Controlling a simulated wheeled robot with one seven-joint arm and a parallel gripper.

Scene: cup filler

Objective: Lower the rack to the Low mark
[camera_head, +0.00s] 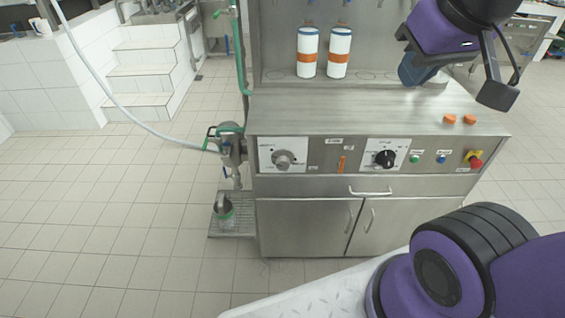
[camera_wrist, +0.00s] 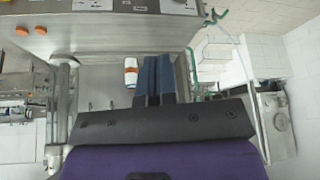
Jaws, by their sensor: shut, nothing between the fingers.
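The steel cup-filling machine (camera_head: 375,105) fills the middle of the head view. A slatted steel shelf (camera_head: 245,222), which may be the rack, sticks out low at its left side, with a greenish container (camera_head: 226,218) on it. The front panel has a grey knob (camera_head: 284,159), a black knob (camera_head: 385,158) and an upright orange lever or strip (camera_head: 342,164). I cannot read a Low mark. My gripper (camera_head: 408,76) is shut and empty over the right of the counter. Its blue fingers (camera_wrist: 154,62) show in the wrist view, apart from the panel.
Two white cups with orange bands (camera_head: 307,52) (camera_head: 339,53) stand in the back bay, left of my gripper. Two orange pieces (camera_head: 460,119), green and blue buttons (camera_head: 428,158) and a red stop button (camera_head: 475,162) are at right. A pale hose (camera_head: 125,105) hangs at left. The floor at left is clear.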

